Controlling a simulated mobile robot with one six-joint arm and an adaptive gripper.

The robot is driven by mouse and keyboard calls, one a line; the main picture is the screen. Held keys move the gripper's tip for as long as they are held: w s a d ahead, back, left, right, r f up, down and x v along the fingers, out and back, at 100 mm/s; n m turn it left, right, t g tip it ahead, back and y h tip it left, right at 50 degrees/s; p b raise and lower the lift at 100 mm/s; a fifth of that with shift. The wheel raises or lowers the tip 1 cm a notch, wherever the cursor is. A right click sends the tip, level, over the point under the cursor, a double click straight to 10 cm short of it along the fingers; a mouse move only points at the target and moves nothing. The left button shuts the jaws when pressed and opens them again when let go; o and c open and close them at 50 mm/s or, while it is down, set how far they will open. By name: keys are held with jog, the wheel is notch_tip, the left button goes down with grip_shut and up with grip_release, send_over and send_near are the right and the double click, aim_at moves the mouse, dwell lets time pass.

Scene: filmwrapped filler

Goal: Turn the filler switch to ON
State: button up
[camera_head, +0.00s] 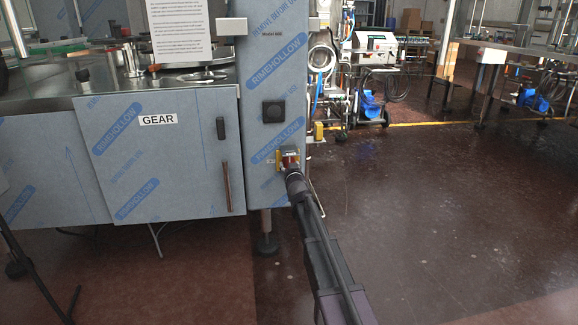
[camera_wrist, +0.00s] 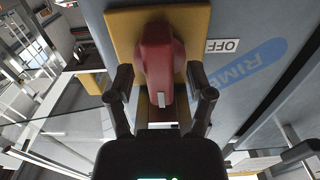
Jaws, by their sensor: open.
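The filler switch is a red knob (camera_wrist: 162,55) on a yellow plate (camera_wrist: 118,32), fixed to the film-wrapped cabinet. In the head view the yellow plate (camera_head: 280,158) is low on the narrow front panel, and my gripper partly covers it. In the wrist view the knob runs up and down the picture, with a pale mark near its lower end. An OFF label (camera_wrist: 223,46) is right of the plate there; no ON label is readable. My gripper (camera_wrist: 160,84) is open, one finger on each side of the knob. Contact cannot be told. It also shows in the head view (camera_head: 291,168).
A door labelled GEAR (camera_head: 158,120) with a vertical handle (camera_head: 227,186) is to the left. Hoses and a wheeled machine (camera_head: 375,48) stand behind. The floor at right (camera_head: 450,220) is clear.

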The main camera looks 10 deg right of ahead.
jog(key=s, duration=1.1)
jog(key=shift+s, duration=0.2)
jog(key=s+d+f+m+g+h+p, duration=0.1)
jog(key=s+f+g+p, duration=0.1)
jog(key=s+f+g, duration=0.4)
jog(key=s+d+f+g+h+p, duration=0.15)
jog(key=s+f+g, duration=0.25)
jog(key=s, duration=0.4)
jog(key=s+a+f+n+g+y+p, duration=0.15)
jog(key=s+g, duration=0.25)
jog(key=s, duration=0.6)
jog(key=s+a+g+y+p, duration=0.15)
jog(key=s+g, duration=0.25)
jog(key=s, duration=0.5)
notch_tip(320, 180, up, 37)
jog(key=p, duration=3.7)
jog(key=shift+d+p, duration=0.2)
jog(key=shift+p, duration=0.1)
